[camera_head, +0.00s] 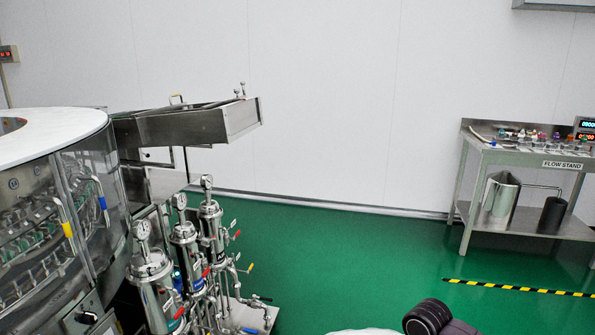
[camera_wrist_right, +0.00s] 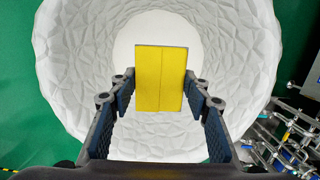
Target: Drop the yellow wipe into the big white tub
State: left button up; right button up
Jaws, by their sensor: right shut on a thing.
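The yellow wipe (camera_wrist_right: 160,82) is a flat folded rectangle, held upright between the fingers of my right gripper (camera_wrist_right: 160,92) in the right wrist view. My right gripper is shut on it. The big white tub (camera_wrist_right: 65,60), with a faceted wall and a wide round opening, lies behind the wipe. The wipe is lined up with the tub's opening in this view; its height relative to the rim is hard to tell. Only a sliver of the tub's rim (camera_head: 365,331) shows at the bottom of the head view. My left gripper is not in view.
The round steel washer (camera_head: 50,210) stands at the left, with filter housings and gauges (camera_head: 185,235) beside it. A steel flow stand (camera_head: 530,190) stands at the right. Green floor (camera_head: 320,250) is clear between them. Black-yellow tape (camera_head: 520,288) marks the floor.

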pick_arm(q)
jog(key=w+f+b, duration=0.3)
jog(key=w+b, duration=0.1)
jog(key=b, duration=0.3)
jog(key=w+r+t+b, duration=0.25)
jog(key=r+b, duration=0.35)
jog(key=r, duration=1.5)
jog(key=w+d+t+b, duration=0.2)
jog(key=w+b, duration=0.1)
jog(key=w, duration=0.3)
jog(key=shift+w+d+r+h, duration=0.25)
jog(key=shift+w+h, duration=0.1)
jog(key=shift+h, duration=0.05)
pick_arm(e)
jog(key=w+d+f, duration=0.1)
jog(key=w+f, duration=0.1)
jog(key=f, duration=0.6)
jog(key=w+d+f+m, duration=0.1)
jog(key=w+d+f, duration=0.1)
jog(key=f, duration=0.6)
jog(key=shift+w, duration=0.8)
jog(key=shift+d+f, duration=0.1)
jog(key=o, duration=1.1)
